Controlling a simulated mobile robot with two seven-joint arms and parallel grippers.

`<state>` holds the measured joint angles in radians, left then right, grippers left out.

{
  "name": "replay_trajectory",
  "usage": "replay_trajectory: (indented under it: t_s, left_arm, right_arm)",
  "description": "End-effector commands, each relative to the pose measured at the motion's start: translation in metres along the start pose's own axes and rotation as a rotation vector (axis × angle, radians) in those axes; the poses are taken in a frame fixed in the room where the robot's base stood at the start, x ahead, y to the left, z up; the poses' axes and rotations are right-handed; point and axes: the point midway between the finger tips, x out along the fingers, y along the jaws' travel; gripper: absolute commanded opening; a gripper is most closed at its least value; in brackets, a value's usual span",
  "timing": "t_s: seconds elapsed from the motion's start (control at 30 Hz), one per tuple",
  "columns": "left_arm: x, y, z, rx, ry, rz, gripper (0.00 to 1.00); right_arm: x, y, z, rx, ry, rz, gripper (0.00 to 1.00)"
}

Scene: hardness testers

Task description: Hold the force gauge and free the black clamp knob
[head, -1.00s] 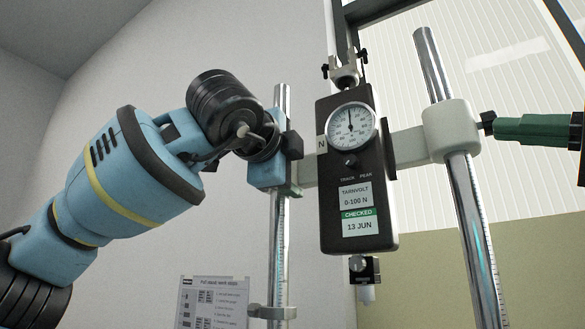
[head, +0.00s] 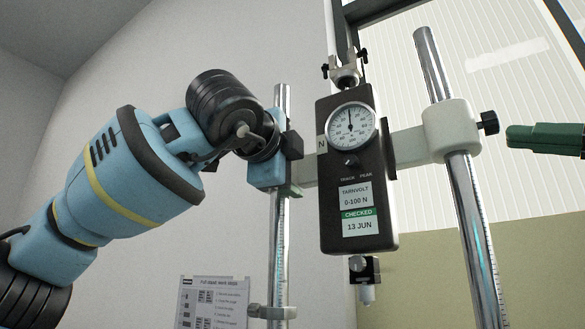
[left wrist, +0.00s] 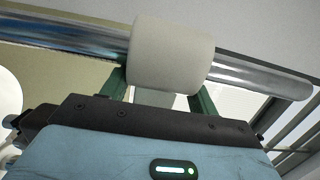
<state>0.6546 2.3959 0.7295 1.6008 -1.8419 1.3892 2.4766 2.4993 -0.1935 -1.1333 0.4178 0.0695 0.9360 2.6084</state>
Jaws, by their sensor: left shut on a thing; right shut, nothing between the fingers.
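The force gauge (head: 357,190), a dark box with a round white dial, hangs upright on a pale crossbar (head: 408,145) between two steel posts. The black clamp knob (head: 488,122) sticks out from the right side of the white collar (head: 450,130) on the right post.
The left post (head: 280,235) and right post (head: 484,240) stand on either side of the gauge. A small fitting (head: 365,270) hangs below the gauge. A printed sheet (head: 213,300) is at the lower left. The space right of the knob is otherwise open.

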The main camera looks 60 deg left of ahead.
Motion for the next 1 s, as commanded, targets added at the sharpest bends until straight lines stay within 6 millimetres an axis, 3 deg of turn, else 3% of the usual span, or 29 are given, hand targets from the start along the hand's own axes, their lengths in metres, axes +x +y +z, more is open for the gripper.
replay_trajectory:
  t_s: [0.03, 0.33, 0.8, 1.0]
  left_arm:
    - [0.000, 0.000, 0.000, -0.001, 0.000, -0.001, 0.24]
    - [0.000, 0.000, 0.000, -0.002, 0.000, -0.001, 0.24]
    - [0.000, 0.000, 0.000, -0.002, 0.001, -0.001, 0.24]
    - [0.000, 0.000, 0.000, -0.002, 0.000, -0.001, 0.24]
  right_arm:
    - [0.014, -0.005, 0.010, 0.003, -0.020, -0.014, 0.00]
    - [0.015, -0.006, 0.010, 0.002, -0.022, -0.016, 0.00]
    - [0.007, -0.002, 0.015, 0.002, -0.019, -0.012, 0.00]
    - [-0.008, -0.001, 0.006, 0.003, -0.016, -0.010, 0.00]
